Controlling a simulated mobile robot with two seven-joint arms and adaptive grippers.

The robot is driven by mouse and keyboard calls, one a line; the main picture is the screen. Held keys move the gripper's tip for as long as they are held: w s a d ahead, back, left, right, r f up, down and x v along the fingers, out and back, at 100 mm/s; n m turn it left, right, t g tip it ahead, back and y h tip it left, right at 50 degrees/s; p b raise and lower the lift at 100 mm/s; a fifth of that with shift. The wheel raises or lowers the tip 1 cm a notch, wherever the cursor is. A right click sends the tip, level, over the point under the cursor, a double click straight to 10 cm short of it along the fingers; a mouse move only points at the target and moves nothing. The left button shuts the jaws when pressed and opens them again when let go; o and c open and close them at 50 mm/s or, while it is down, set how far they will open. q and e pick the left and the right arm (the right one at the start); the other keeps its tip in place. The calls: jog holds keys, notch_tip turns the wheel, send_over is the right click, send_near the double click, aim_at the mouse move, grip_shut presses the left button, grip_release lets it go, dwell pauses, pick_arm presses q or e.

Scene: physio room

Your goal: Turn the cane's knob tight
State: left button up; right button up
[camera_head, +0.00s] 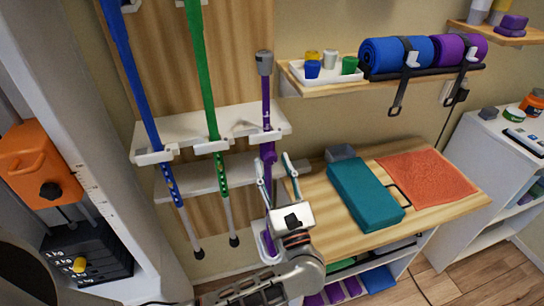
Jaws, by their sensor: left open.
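A purple cane (267,118) with a grey top stands upright in the white wall rack (240,121). A thicker purple collar (268,152) sits partway down its shaft, just below the upper rack shelf; I cannot clearly make out a separate knob on it. My left gripper (274,161) is open, with its two fingers pointing up at about the collar's height. In the picture one finger is left of the shaft and the other right of it. I cannot tell whether either finger touches. The gripper body covers part of the lower cane. My right gripper is not in view.
A blue cane (139,85) and a green cane (204,72) hang left of the purple one. Right of the gripper is a wooden table (318,203) with a teal block (365,194) and an orange towel (427,178). A shelf with rolled mats (395,52) is above.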

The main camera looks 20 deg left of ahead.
pick_arm(q)
jog(key=shift+s, duration=0.1)
jog(key=shift+c, duration=0.4)
jog(key=c, duration=1)
jog(key=shift+c, duration=0.2)
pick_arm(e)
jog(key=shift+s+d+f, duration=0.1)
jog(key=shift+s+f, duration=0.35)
